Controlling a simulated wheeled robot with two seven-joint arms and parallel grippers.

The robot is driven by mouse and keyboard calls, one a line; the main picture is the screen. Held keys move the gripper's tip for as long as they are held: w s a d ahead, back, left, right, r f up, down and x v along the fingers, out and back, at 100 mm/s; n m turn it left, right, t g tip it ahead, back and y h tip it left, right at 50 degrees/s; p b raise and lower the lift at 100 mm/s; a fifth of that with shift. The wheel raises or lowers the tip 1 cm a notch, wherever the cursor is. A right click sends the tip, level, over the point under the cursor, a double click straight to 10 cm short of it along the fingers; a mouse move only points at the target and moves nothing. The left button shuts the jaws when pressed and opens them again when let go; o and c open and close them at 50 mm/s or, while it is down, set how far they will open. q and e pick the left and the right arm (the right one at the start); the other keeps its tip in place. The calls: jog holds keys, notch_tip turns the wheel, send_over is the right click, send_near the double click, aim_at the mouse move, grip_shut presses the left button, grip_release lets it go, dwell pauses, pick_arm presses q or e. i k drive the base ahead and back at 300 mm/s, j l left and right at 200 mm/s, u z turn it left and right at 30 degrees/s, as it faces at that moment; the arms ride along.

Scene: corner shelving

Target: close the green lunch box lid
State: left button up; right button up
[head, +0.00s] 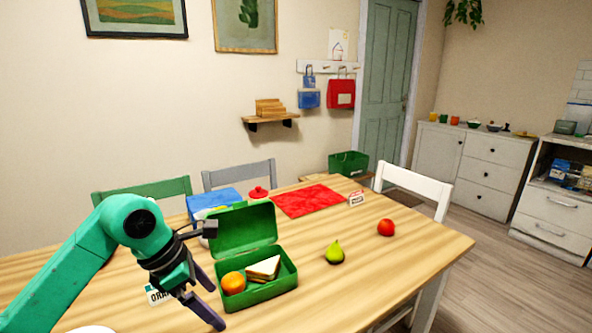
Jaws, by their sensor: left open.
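The green lunch box (262,293) sits on the wooden table with its lid (242,229) raised upright at the back. An orange (233,283) and a sandwich (264,267) lie inside it. My left gripper (219,278) is open and empty at the left side of the box. One finger points down in front of the box's left corner, and another part reaches toward the lid's left edge. I cannot tell whether it touches the box. My right gripper is not in view.
A red cloth (308,200) and a small card (356,198) lie behind. A blue box (212,200) stands behind the lid. The table's right part is mostly clear.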

aim_at(243, 227)
jog(key=k+l, duration=0.25)
jog(key=k, duration=0.25)
jog(key=k+l, duration=0.25)
jog(key=k, duration=0.25)
